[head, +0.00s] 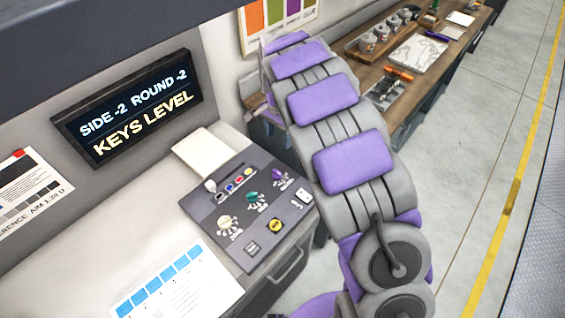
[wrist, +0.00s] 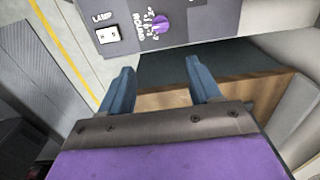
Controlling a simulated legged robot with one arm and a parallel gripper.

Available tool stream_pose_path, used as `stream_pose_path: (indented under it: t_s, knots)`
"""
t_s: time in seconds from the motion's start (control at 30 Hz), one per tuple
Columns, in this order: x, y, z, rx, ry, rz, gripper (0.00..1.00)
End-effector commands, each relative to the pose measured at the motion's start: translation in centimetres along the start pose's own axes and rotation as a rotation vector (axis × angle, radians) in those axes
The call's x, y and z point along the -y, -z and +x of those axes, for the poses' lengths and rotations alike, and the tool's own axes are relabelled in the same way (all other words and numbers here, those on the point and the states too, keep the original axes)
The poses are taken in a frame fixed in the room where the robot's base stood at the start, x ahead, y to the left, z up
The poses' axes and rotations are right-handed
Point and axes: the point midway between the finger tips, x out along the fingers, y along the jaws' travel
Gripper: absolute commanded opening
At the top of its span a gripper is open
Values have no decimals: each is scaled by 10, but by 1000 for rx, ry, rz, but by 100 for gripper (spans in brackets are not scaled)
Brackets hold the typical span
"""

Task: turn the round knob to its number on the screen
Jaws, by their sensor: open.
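The screen (head: 130,105) reads "SIDE -2 ROUND -2" above "KEYS LEVEL". The dark control panel (head: 216,196) on the bench carries a cream knob (head: 226,222), a teal knob (head: 250,199) and a purple knob (head: 278,174). In the wrist view the purple knob (wrist: 160,24) has a label beside it that appears to read "ROUND". Its exact pointing is too small to read. My gripper (wrist: 158,68) is open and empty, its two blue fingers apart. The knob lies beyond the fingertips, near the top of the wrist view, and is not touched.
A white rocker switch labelled LAMP (wrist: 109,35) sits beside the purple knob. The panel also has a yellow button (head: 276,226), small coloured parts and a lever. A printed sheet (head: 178,285) lies on the bench. A wooden workbench (head: 425,80) with cups stands behind my arm.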

Motion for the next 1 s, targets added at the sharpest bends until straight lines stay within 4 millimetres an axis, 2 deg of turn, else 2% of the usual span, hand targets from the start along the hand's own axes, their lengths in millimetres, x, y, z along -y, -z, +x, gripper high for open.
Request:
stream_pose_path:
  t_s: [0.17,0.8,1.0]
  knots:
    - [2,0,17,1,-2,0,63]
    - [-1,1,140,5,-4,0,63]
    - [-1,0,165,4,-4,-2,63]
